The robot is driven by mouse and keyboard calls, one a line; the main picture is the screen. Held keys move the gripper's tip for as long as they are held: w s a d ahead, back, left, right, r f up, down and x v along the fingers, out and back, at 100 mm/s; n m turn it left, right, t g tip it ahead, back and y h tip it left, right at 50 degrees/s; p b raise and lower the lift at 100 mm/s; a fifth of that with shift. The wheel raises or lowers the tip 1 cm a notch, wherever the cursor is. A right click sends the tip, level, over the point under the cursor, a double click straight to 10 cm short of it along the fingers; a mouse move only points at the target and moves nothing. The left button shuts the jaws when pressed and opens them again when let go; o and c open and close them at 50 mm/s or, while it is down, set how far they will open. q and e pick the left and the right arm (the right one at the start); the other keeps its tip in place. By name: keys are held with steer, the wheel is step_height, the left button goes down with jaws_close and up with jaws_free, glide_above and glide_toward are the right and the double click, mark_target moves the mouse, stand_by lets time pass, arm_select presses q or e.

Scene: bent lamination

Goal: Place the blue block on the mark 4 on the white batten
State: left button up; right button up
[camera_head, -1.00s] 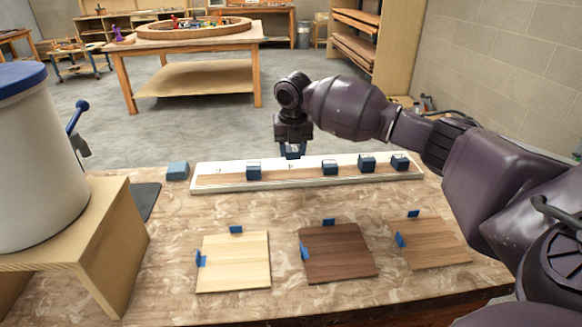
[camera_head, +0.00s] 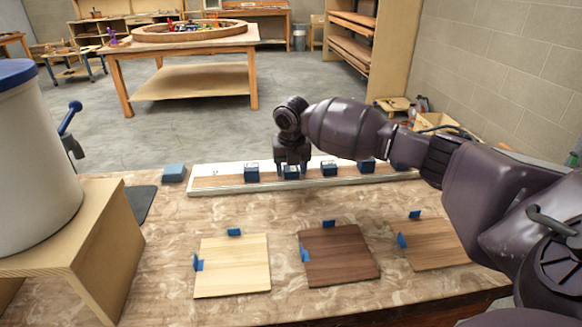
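The white batten (camera_head: 225,187) lies along the far part of the table, with a brown strip along it. My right gripper (camera_head: 291,172) is low over its middle, fingers pointing down around a blue block (camera_head: 291,173). That block is at or very near the batten's surface; whether the fingers still pinch it is unclear. Other blue blocks show on the batten: one to the left (camera_head: 251,174), two to the right (camera_head: 329,169) (camera_head: 367,166). Gripper and block hide the mark beneath; a faint mark shows near the left end. My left gripper is not in view.
A loose blue-grey block (camera_head: 174,173) sits just left of the batten. Three wooden squares, pale (camera_head: 232,265), dark (camera_head: 338,254) and tan (camera_head: 436,243), lie in front with blue tabs. A white bucket (camera_head: 38,160) on a wooden stand (camera_head: 105,235) fills the left.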

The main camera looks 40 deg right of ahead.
mark_target(292, 171)
steer(key=shift+o, duration=0.9)
steer(key=shift+r, duration=0.2)
step_height(292, 171, up, 12)
steer(key=s+p, duration=0.1)
steer(key=p, duration=0.1)
steer(key=shift+s+a+p, duration=0.15)
steer(key=shift+a+p, duration=0.15)
steer(key=shift+a, duration=0.05)
steer(key=shift+f, duration=0.1)
